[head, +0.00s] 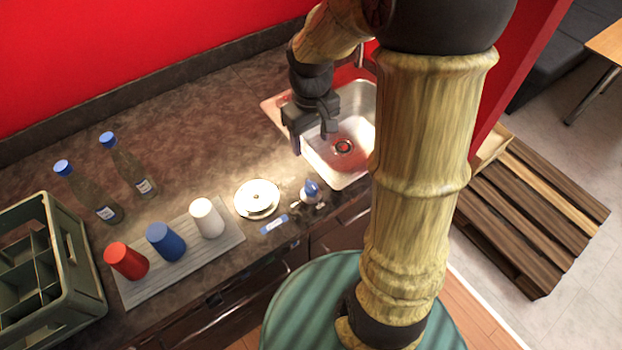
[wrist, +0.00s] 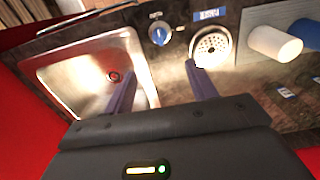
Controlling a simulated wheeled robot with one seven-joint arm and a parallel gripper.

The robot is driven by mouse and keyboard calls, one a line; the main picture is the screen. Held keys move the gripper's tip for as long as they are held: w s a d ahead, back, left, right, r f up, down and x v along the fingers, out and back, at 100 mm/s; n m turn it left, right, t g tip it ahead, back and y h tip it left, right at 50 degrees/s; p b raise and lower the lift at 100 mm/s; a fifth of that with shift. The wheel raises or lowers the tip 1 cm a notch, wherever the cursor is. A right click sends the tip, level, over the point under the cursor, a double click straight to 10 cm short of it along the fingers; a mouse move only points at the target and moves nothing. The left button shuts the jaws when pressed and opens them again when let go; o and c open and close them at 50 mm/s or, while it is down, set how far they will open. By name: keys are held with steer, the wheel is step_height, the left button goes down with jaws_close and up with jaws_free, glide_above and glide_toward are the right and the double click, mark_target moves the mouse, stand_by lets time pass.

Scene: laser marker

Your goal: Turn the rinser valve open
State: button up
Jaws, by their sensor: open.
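The rinser valve (head: 311,190) is a small fitting with a blue knob, on the counter's front part between the round rinser and the sink. In the wrist view the blue knob (wrist: 159,35) shows on a pale dial plate, beyond my fingertips and roughly between them across the picture. The rinser (head: 257,198) is a round light disc; the wrist view shows its perforated face (wrist: 212,47). My gripper (head: 312,143) is open and empty, above the sink's left side, apart from the knob. In the wrist view my two fingers (wrist: 162,70) are spread wide.
The steel sink (head: 352,165) lies right of the valve. A blue label (head: 273,224) lies before the rinser. Red, blue and white cups (head: 207,218) stand on a grey mat (head: 185,268). Two bottles (head: 134,168) and a green crate (head: 75,255) are farther left.

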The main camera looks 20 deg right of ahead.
mark_target(311, 184)
step_height(311, 184, down, 18)
steer(key=shift+r+p, duration=0.25)
steer(key=shift+p, duration=0.3)
stand_by(0.3)
steer(key=c, duration=1)
